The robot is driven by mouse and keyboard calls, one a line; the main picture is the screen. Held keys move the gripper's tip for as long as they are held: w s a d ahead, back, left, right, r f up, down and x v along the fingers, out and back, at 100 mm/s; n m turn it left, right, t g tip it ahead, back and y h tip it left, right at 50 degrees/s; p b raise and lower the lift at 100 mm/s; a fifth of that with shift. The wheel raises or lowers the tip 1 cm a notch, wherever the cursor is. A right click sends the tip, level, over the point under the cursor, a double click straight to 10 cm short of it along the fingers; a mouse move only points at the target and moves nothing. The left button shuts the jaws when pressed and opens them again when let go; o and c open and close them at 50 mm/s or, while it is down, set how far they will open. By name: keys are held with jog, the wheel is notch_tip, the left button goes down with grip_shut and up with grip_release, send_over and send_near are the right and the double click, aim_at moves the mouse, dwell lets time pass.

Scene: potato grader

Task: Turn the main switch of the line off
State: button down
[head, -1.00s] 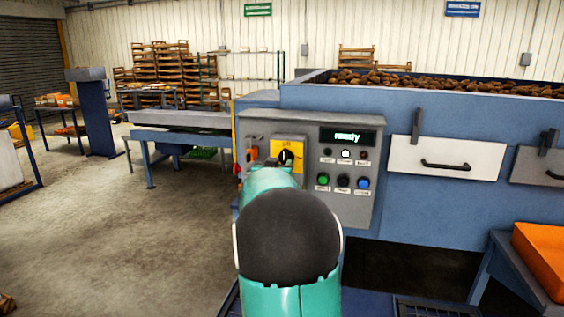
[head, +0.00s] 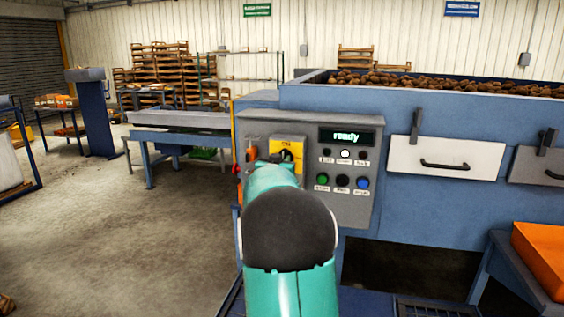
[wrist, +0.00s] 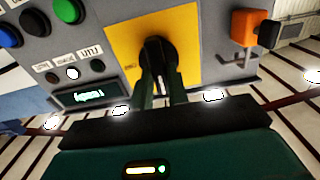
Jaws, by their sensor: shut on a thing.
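The main switch is a black rotary knob (wrist: 157,52) on a yellow plate (wrist: 188,45), seen upside down in the wrist view. In the head view the yellow plate (head: 289,146) shows on the grey control panel (head: 352,205), with my arm covering its lower part. My gripper (wrist: 160,80) is at the knob, its two dark fingers on either side of it and shut on it. A pale mark shows on the knob between the fingers. The fingertips are mostly hidden in the head view.
The lit display (head: 346,136) reads "ready". Green, black and blue buttons (head: 362,183) sit right of the switch. An orange block with a black part (wrist: 248,27) is mounted beside the plate. A white drawer (head: 445,158) is further right; open floor (head: 110,240) lies left.

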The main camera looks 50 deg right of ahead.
jog(key=shift+m, duration=0.3)
jog(key=shift+s+d+f+m, duration=0.1)
jog(key=shift+f+m, duration=0.05)
jog(key=shift+m, duration=2.7)
jog(key=shift+s+f+m, duration=0.1)
jog(key=shift+s+m, duration=0.05)
jog(key=shift+m, duration=2.75)
jog(key=shift+s+d+f+m, duration=0.1)
jog(key=shift+f+m, duration=0.05)
jog(key=shift+m, duration=2.7)
jog(key=shift+a, duration=0.1)
jog(key=c, duration=1.4)
grip_release()
jog(key=shift+o, duration=0.2)
jog(key=shift+a, duration=0.1)
